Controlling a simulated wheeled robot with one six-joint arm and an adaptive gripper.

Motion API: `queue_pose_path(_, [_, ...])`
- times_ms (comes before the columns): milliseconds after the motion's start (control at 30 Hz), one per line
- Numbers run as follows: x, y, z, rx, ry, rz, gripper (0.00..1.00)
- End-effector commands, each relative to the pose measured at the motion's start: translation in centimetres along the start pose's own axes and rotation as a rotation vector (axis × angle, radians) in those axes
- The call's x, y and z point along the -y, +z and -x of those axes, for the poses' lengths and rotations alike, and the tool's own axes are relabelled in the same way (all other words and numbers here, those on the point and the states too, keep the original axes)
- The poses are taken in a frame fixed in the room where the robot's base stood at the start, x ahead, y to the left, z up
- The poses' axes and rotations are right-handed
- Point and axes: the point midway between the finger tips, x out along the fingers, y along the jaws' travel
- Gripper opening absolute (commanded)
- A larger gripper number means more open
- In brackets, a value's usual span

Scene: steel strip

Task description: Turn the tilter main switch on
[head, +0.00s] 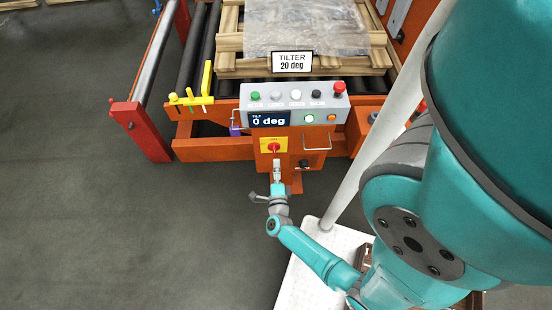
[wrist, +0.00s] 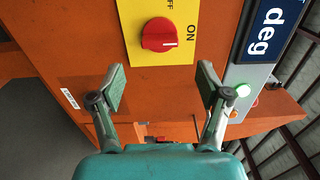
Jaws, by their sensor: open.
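The main switch is a red rotary knob (wrist: 157,36) on a yellow plate (wrist: 140,54), with ON and OFF lettering. In the wrist view its white mark points right, towards the side bearing ON. In the head view the knob (head: 273,147) sits on the orange post below the control panel (head: 293,102). My gripper (wrist: 162,82) is open and empty, its two fingers apart just in front of the switch. Neither finger visibly touches the knob. In the head view my gripper (head: 277,170) is just below the switch plate.
The panel carries several buttons, a red mushroom button (head: 339,88), and a display (head: 270,119) reading 0 deg. A green light (wrist: 243,91) glows on it. A TILTER 20 deg sign (head: 292,62) stands by a wrapped pallet (head: 229,46). The floor at left is clear.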

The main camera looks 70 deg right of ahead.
Motion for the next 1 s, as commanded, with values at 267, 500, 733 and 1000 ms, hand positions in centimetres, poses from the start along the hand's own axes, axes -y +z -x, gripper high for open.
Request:
queue_pose_path(267, [0.0, 0.1, 3.0, 0.004, 0.0, -0.001, 0.77])
queue_pose_path(500, [0.0, -0.1, 3.8, 0.0, 0.001, 0.0, 0.77])
queue_pose_path(733, [0.0, -0.1, 3.9, -0.001, 0.001, 0.0, 0.77])
queue_pose_path(1000, [0.0, -0.1, 3.8, -0.001, 0.001, 0.0, 0.77])
